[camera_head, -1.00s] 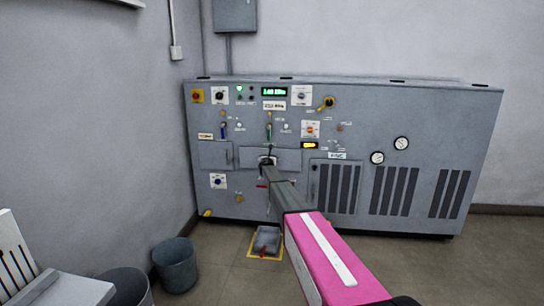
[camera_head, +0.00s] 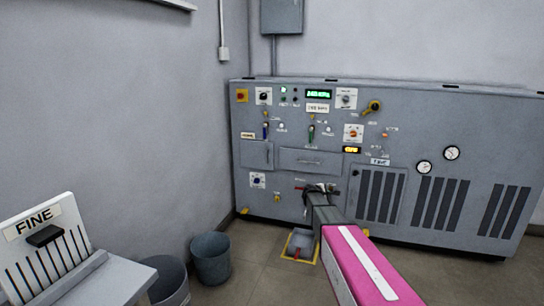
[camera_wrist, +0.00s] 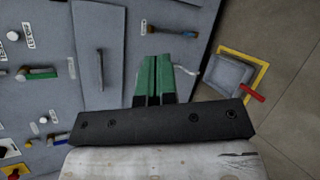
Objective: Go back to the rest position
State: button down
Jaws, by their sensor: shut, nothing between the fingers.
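My gripper (camera_head: 322,188) is at the end of my pink and grey arm, in front of the lower middle of the grey machine cabinet (camera_head: 270,220). In the wrist view its two green fingers (camera_wrist: 153,80) are together with nothing between them. A drawer-like panel (camera_head: 309,161) on the cabinet is just above the gripper in the head view. A red-tipped lever (camera_head: 300,188) shows beside the gripper. Whether the gripper touches the cabinet is hard to tell, but no part is held.
A grey pedal box (camera_head: 301,243) with a red tab stands on a yellow-edged floor square below the arm. Two grey bins (camera_head: 210,262) and a white stand marked FINE (camera_head: 45,240) are at lower left. Open floor lies between the bins and the pedal.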

jog(key=s+a+f+m+g+y, duration=0.2)
jog(key=s+m, duration=0.3)
jog(key=s, duration=1)
jog(key=s+a+f+m+g+y, duration=0.2)
jog(key=s+a+m+g+y, duration=0.2)
jog(key=s, duration=1.1)
jog(key=s+a+f+m+g+y, duration=0.2)
jog(key=s+m, duration=0.4)
jog(key=s, duration=0.9)
jog(key=shift+a+f+m+g+y, duration=0.15)
jog(key=shift+a+m+g+y, duration=0.15)
jog(key=shift+a+g+y, duration=0.6)
jog(key=shift+s+a+h, duration=0.1)
jog(key=shift+a+h, duration=0.2)
jog(key=shift+a, duration=0.05)
